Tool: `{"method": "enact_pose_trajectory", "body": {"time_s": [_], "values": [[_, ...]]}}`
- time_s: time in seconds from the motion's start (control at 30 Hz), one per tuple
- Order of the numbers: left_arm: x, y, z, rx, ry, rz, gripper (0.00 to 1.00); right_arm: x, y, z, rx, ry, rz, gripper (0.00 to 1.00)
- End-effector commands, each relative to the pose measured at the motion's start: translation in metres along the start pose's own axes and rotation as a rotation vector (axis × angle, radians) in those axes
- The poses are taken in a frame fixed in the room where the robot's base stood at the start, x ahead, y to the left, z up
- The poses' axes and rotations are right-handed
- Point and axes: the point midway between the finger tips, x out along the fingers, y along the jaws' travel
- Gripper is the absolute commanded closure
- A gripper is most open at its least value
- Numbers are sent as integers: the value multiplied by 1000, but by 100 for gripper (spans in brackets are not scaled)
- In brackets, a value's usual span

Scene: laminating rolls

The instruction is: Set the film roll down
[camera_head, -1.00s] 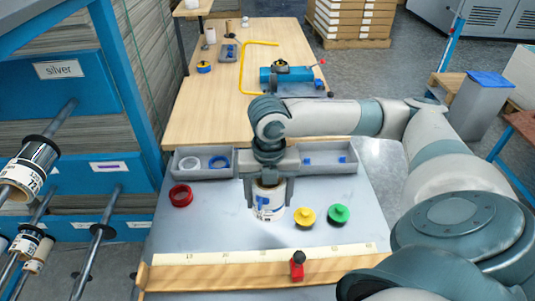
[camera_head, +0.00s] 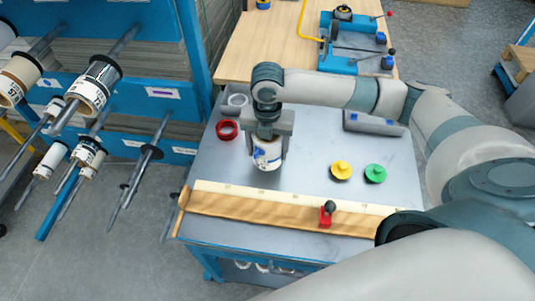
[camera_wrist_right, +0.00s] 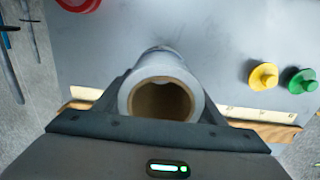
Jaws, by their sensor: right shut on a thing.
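The film roll (camera_head: 267,155) is a white cylinder with a blue-and-dark label, held upright by my right gripper (camera_head: 268,140) over the grey table top (camera_head: 310,150). In the right wrist view the film roll (camera_wrist_right: 162,92) shows its hollow cardboard core from above, with the fingers of my right gripper (camera_wrist_right: 162,100) on both sides of it. My right gripper is shut on the roll. Whether the roll's lower end touches the table I cannot tell. My left gripper is not in view.
A red ring (camera_head: 227,130) lies left of the roll. A yellow knob (camera_head: 341,170) and a green knob (camera_head: 375,173) stand to the right. A wooden ruler strip (camera_head: 290,207) with a red slider (camera_head: 326,214) runs along the front edge. A blue rack (camera_head: 155,75) with rolls on rods stands left.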

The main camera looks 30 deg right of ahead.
Motion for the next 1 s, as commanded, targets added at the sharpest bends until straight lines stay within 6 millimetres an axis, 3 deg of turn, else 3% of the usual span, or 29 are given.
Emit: {"method": "enact_pose_trajectory", "body": {"time_s": [0.37,0.73,1.0], "values": [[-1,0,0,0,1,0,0,2,1,1,0,-1,0,68],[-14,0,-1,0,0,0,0,38,1,0,0,-1,-2,68],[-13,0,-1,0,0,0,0,41,1,1,-1,-2,0,68]]}}
